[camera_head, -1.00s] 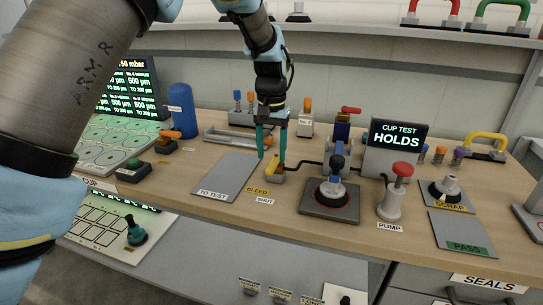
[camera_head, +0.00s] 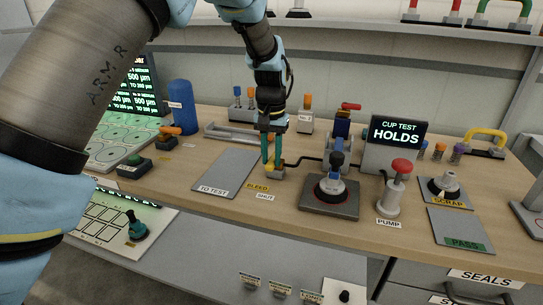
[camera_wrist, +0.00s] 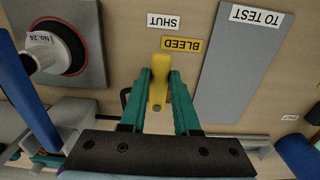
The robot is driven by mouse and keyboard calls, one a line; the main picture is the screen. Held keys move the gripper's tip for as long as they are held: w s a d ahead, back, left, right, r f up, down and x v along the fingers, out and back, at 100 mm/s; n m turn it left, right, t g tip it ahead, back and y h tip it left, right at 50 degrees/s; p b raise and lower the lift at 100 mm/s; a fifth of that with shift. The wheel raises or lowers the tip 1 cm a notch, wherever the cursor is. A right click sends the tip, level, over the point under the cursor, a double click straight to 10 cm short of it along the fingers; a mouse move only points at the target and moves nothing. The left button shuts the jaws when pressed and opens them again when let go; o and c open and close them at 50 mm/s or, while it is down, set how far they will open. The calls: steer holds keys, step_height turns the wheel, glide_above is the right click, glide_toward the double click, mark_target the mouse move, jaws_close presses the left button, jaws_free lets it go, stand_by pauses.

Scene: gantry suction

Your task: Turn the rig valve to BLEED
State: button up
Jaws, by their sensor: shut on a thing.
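The rig valve's yellow lever (camera_head: 269,170) sits on a small grey body (camera_head: 275,175) on the bench. My gripper (camera_head: 271,164) points down with its teal fingers around the lever, shut on it. In the wrist view the lever (camera_wrist: 159,88) lies between the two fingers, its free end near the left end of the yellow BLEED label (camera_wrist: 185,44). The white SHUT label (camera_wrist: 163,22) lies beyond BLEED. The head view also shows the BLEED (camera_head: 257,187) and SHUT (camera_head: 265,197) labels in front of the valve. The fingers partly hide the lever there.
A black hose runs right from the valve to the rig with its cup (camera_head: 330,187). The red-knobbed pump (camera_head: 395,190) and a screen (camera_head: 392,140) reading CUP TEST HOLDS stand farther right. The grey TO TEST mat (camera_head: 226,172) is bare on the left.

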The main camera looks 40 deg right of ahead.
jaws_close()
stand_by(0.8)
steer(key=shift+w, duration=0.15)
steer(key=m, duration=0.1)
steer(key=w+m, duration=0.1)
steer(key=m, duration=0.2)
steer(key=shift+w+a+b, duration=0.25)
steer(key=shift+a+b, duration=0.05)
steer(key=shift+w+d+r+m+p, duration=0.1)
steer(key=shift+w+d+m+p, duration=0.5)
steer(key=shift+m, duration=1.7)
steer(key=shift+w+d+f+m+p, duration=0.1)
steer(key=shift+w+m+p, duration=0.2)
steer(key=shift+w+m, duration=1.35)
steer(key=shift+w+d+r+m+p, duration=0.1)
steer(key=shift+d+m+p, duration=0.3)
steer(key=shift+m, duration=2.55)
